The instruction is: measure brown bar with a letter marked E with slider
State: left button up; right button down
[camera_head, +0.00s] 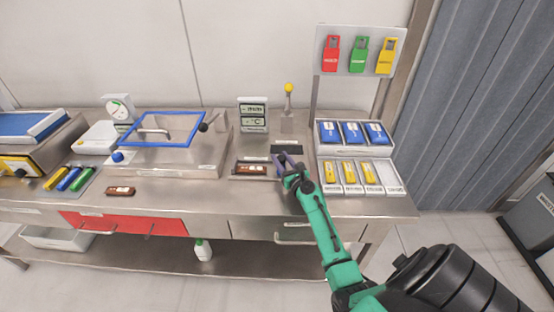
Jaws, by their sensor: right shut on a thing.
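A brown bar (252,168) with a pale label lies in a shallow metal measuring tray (250,178) at the middle of the bench. A second brown bar (120,191) with a pale label lies on the bench at the left front. The letters are too small to read. My right gripper (287,168) is at the right end of the tray, just right of the brown bar. It is shut on a small purplish piece, which looks like the slider (283,159) and is mostly hidden by the fingers. My left gripper is not in view.
A display unit (253,115) stands behind the tray. A blue-framed basin (165,128) is left of centre, with coloured pieces (68,178) further left. The front centre of the bench is clear.

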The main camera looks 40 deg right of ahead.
jog(key=c, duration=0.8)
grip_release()
jog(key=shift+s+d+f, duration=0.1)
jog(key=o, duration=0.3)
jog(key=shift+s+d, duration=0.1)
jog(key=shift+d, duration=0.05)
jog(key=shift+s+a, duration=0.25)
jog(key=shift+s, duration=0.2)
jog(key=s, duration=0.4)
jog(key=s+a+b, duration=0.1)
jog(key=s, duration=0.3)
jog(key=s+a, duration=0.1)
jog(key=s, duration=0.4)
jog(key=shift+b, duration=0.35)
jog(key=shift+s+a, duration=0.1)
jog(key=shift+s, duration=0.15)
